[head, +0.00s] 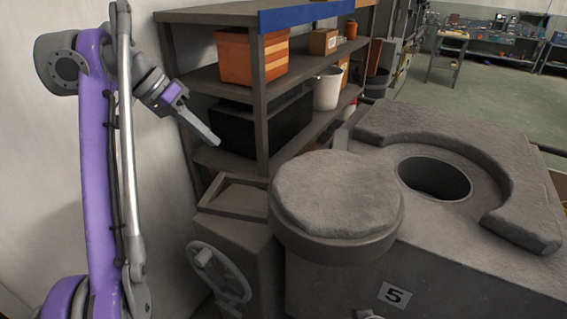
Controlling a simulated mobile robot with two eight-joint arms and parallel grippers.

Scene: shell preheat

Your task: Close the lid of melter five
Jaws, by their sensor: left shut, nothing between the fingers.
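Melter five (450,262) is a grey block at the right with a plate marked 5 on its front. Its round opening (435,178) is uncovered and dark inside. The lid (337,195), a thick round disc with a rough grey top, is swung out to the left of the opening. It overhangs the melter's left front edge. My left gripper (212,138) is shut and empty, up and to the left of the lid, apart from it. It points down to the right in front of the shelf. My right gripper is not in view.
A handwheel (219,277) sits on a grey housing left of the melter. A shelf (205,17) with an orange crate (250,58) and a white bucket (327,89) stands behind. A raised curved rim (480,140) borders the opening's far side. Open floor lies at the back right.

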